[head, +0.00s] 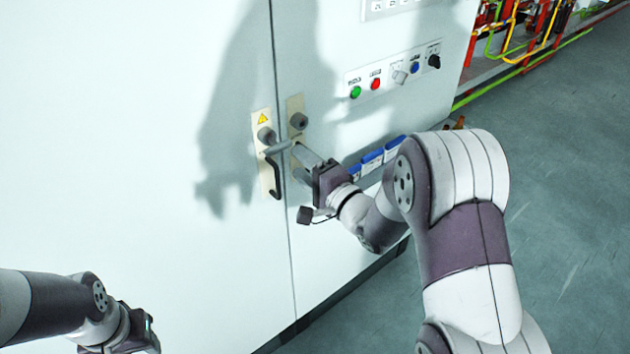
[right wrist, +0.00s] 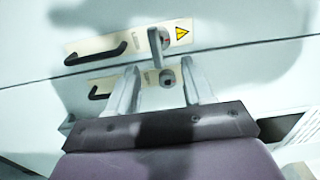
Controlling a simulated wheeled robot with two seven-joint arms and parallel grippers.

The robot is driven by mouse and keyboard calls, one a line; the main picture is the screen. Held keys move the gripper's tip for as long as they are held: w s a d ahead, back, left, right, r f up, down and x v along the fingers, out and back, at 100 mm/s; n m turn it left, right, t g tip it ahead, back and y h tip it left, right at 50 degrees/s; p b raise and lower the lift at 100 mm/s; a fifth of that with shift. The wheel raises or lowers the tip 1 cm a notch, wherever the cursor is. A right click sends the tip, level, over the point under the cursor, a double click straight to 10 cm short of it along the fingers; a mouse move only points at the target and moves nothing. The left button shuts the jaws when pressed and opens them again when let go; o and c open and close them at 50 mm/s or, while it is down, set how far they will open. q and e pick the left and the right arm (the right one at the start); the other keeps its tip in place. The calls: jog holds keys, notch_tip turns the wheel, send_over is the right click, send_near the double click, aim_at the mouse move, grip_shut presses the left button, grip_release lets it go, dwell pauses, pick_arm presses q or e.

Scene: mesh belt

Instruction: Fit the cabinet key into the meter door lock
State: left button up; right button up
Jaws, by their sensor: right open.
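Two lock plates sit side by side on the pale cabinet doors. The left plate (head: 262,165) has a yellow warning triangle, a round lock (head: 266,135) and a black handle. The right plate (head: 294,108) has another round lock (head: 299,121), seen with a dark centre in the right wrist view (right wrist: 166,78). A grey key-like bar (head: 278,147) sticks out at the left plate's lock; it also shows in the right wrist view (right wrist: 158,45). How deep it sits is unclear. My right gripper (head: 297,162) is open before the plates, gaps beside the bar. My left gripper (head: 143,335) is low, its fingers unclear.
A row of buttons and knobs (head: 395,72) is right of the locks. Blue-edged boxes (head: 374,158) are on the cabinet behind my right gripper. The floor (head: 560,180) at right is clear. Coloured pipes (head: 520,40) stand at the far right.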

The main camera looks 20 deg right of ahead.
jog(key=v, duration=0.4)
jog(key=shift+s+d+b, duration=0.1)
jog(key=shift+s+b, duration=0.2)
jog(key=shift+s, duration=0.05)
jog(key=s+d+f+n+g+h, duration=0.3)
jog(key=s+f+n+g+h, duration=0.15)
jog(key=f, duration=0.25)
jog(key=s+d+f+n+g+h, duration=0.3)
jog(key=s+d+f+n+g, duration=0.1)
jog(key=f+n+g, duration=0.15)
jog(key=s+a+n+g+y, duration=0.1)
jog(key=s+a+n+g, duration=0.3)
jog(key=s+a, duration=0.4)
jog(key=shift+s+r+g, duration=0.3)
jog(key=shift+s+g, duration=0.25)
jog(key=shift+g, duration=0.25)
